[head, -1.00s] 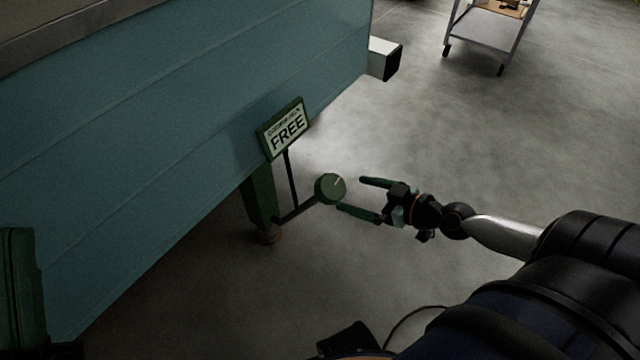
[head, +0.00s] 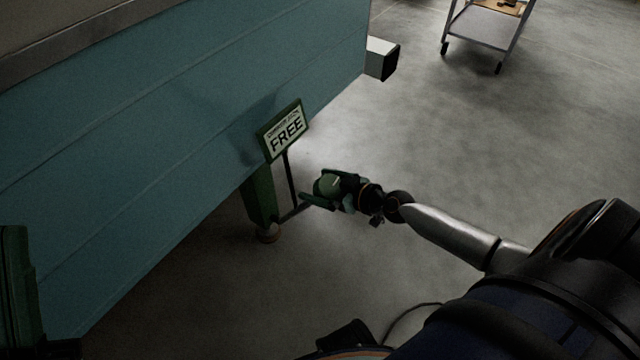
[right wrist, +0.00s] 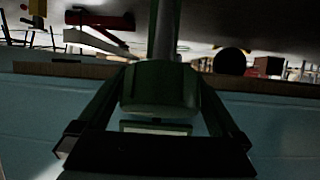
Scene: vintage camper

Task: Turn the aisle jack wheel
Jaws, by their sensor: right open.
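In the right wrist view the wheel (right wrist: 160,88) fills the middle between the two fingers. I cannot tell whether either finger touches it. A green-framed sign (head: 284,131) reading "FREE" stands on a thin post above the shaft. My left gripper is not in view.
The teal camper wall (head: 160,150) fills the left. A green jack leg (head: 259,199) stands under its edge. A pale beam end (head: 381,59) juts out at the corner. A wheeled cart (head: 484,32) is at the back. Grey floor (head: 490,130) to the right is clear.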

